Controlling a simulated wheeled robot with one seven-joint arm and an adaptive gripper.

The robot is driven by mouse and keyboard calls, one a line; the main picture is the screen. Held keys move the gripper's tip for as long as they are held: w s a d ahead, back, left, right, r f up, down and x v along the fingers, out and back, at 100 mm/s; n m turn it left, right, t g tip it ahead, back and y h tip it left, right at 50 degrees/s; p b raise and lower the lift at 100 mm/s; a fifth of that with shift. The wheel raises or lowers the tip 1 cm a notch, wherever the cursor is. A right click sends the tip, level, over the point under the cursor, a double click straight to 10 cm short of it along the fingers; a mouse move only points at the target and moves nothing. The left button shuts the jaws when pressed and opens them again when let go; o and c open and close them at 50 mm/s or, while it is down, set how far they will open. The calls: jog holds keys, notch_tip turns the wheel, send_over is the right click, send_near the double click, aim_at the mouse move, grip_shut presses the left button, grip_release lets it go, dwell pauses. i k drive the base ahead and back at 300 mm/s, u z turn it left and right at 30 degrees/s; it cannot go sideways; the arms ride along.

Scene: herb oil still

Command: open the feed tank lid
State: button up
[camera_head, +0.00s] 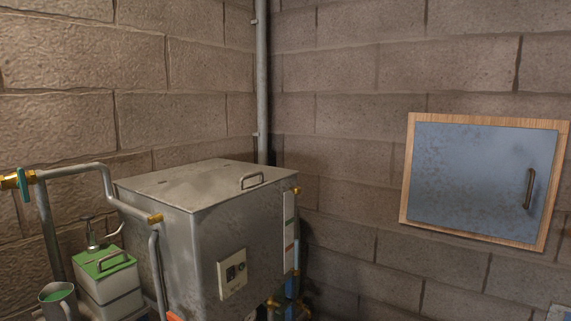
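The feed tank (180,245) looks to be the grey metal box standing in the corner, left of the middle of the head view. Its flat lid (190,183) lies closed on top. A small metal handle (252,180) stands up near the lid's right edge. Small hinge-like marks show along the lid's back left side. My gripper is not in view.
Grey pipes (105,185) with a brass valve run along the tank's left side. A green-topped white container (104,268) and a mug (58,297) stand at lower left. A vertical pipe (262,80) rises behind. A wood-framed blue-grey cabinet door (475,180) is on the right wall.

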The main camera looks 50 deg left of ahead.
aim_at(193, 194)
jog(key=i, duration=1.1)
jog(key=u, duration=2.85)
